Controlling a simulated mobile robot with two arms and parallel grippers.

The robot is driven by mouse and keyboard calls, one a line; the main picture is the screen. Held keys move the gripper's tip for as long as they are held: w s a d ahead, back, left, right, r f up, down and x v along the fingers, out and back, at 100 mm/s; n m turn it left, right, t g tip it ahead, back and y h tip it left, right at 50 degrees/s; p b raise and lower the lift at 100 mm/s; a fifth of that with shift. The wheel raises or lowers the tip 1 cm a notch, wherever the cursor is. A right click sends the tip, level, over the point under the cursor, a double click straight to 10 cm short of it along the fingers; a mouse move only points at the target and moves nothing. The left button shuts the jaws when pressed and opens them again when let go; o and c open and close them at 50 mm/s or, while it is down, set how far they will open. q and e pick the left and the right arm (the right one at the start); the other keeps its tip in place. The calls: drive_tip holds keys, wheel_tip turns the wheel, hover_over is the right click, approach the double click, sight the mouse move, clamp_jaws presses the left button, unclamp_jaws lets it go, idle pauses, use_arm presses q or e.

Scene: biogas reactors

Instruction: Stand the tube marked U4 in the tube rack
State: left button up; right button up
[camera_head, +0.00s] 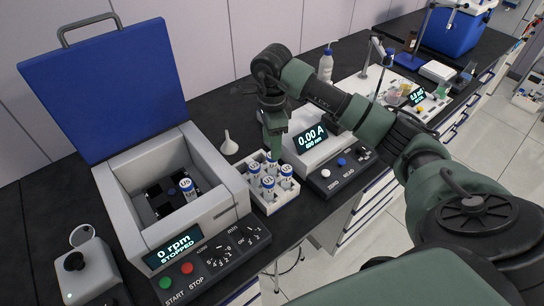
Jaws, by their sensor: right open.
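The white tube rack (267,202) stands on the dark bench, right of the centrifuge. Several blue-capped tubes (268,186) stand upright in it; their labels are too small to read surely. One more blue-capped tube (189,190) sits in the open centrifuge (224,214); its label is also unclear, so I cannot tell which tube is U4. My right gripper (273,156) points down at the back of the rack, close to a tube there. It is open, and its fingers partly hide that part of the rack. My left gripper is out of view.
The centrifuge's blue lid (110,90) is up; its display reads 0 rpm, stopped. A photometer (318,150) stands close right of the rack. A white funnel (229,143) lies behind the rack. A small device (85,268) stands at left.

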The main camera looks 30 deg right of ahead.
wheel_tip(320, 180, up, 6)
drive_tip(key=b, duration=0.1)
drive_tip(key=shift+r, duration=0.25)
drive_tip(key=shift+f, duration=0.1)
idle(0.3)
